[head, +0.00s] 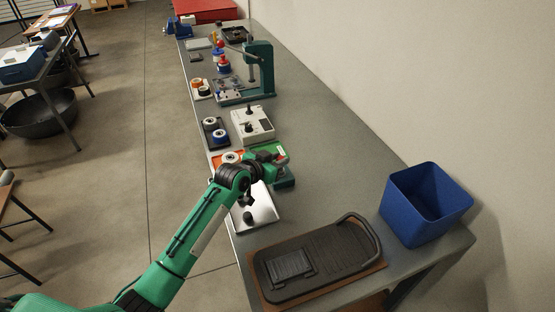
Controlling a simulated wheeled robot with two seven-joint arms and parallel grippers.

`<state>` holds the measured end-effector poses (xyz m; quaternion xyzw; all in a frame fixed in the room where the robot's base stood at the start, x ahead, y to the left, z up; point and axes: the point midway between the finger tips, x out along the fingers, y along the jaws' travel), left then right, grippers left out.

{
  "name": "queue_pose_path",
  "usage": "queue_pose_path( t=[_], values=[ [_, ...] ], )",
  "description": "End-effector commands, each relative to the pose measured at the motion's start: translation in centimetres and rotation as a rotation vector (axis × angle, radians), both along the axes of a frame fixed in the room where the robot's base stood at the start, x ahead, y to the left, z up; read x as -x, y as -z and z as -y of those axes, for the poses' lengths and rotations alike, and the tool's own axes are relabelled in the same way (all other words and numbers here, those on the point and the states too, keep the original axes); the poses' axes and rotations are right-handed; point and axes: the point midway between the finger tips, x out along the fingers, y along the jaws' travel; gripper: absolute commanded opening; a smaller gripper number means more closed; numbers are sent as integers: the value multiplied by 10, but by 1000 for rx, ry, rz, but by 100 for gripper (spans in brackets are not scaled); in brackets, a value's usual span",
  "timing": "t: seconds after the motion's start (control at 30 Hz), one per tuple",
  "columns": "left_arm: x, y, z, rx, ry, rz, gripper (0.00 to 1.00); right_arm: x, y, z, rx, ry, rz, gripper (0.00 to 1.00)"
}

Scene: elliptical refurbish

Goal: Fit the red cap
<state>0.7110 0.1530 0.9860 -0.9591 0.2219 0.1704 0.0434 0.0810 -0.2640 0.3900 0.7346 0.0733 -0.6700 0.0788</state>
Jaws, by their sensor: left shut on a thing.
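My left gripper (279,159) reaches in from the left over the middle of the bench. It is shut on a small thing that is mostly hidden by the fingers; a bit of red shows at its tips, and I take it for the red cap. Just below and behind the gripper is a green fixture (285,181) on the bench. Near it stands a pale control box (252,125) with a dark knob on top. My right gripper is not in view.
A silver plate (262,207) with black knobs lies below my wrist. Spools, a green press (264,65) and a red-topped stand (222,66) stand farther back. The bench's right strip is clear beside the wall.

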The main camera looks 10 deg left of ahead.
Motion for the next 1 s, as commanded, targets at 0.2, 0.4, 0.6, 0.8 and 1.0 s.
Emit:
queue_pose_path(
  t=[0.2,0.4,0.6,0.8,1.0],
  values=[
    [0,3,0,-1,1,-4,4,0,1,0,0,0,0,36],
    [0,3,0,-2,0,-4,50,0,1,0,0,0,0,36],
    [0,2,0,-1,0,-3,50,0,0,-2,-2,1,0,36],
    [10,-1,-6,-3,0,-1,50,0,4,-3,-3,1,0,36],
    [38,-11,-19,-3,1,-1,50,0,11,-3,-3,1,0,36]
  ],
)
